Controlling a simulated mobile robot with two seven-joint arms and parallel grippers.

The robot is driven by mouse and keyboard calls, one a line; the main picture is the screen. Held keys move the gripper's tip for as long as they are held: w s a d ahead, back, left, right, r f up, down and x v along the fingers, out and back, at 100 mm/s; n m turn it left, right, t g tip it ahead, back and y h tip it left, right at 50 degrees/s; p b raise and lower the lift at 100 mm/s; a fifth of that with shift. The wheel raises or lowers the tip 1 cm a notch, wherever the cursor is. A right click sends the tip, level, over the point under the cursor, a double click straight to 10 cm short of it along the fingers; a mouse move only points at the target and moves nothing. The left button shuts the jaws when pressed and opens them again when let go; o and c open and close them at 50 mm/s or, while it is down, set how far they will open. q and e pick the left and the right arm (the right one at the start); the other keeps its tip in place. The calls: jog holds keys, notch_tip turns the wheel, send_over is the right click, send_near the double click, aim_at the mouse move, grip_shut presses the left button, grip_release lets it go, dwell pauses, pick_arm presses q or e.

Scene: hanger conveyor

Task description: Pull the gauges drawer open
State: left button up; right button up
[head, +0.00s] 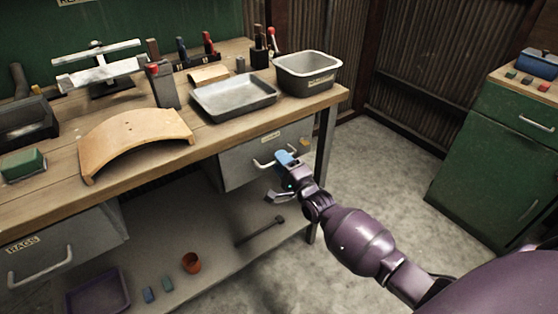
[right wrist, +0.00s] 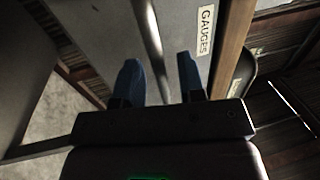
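The gauges drawer (head: 240,168) is a grey metal drawer under the right end of the workbench, with a bar handle (head: 258,163). Its GAUGES label (right wrist: 206,30) reads clearly in the right wrist view, beside the handle bar (right wrist: 151,40). My right gripper (head: 284,160) is at the drawer's front, by the handle. In the right wrist view, its two blue fingers (right wrist: 160,78) are apart, with the bar running between them and gaps on both sides. The gripper hides part of the handle in the head view. My left gripper is not in view.
On the wooden bench (head: 50,200) stand a metal tray (head: 232,97), a grey bin (head: 308,75) and a curved wooden piece (head: 135,135). A rags drawer (head: 70,250) is at lower left. A green cabinet (head: 490,150) stands right. Floor before the bench is clear.

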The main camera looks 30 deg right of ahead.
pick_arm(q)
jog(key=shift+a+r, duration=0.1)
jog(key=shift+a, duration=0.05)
pick_arm(e)
jog(key=shift+w+r, duration=0.1)
jog(key=shift+w, duration=0.35)
grip_shut()
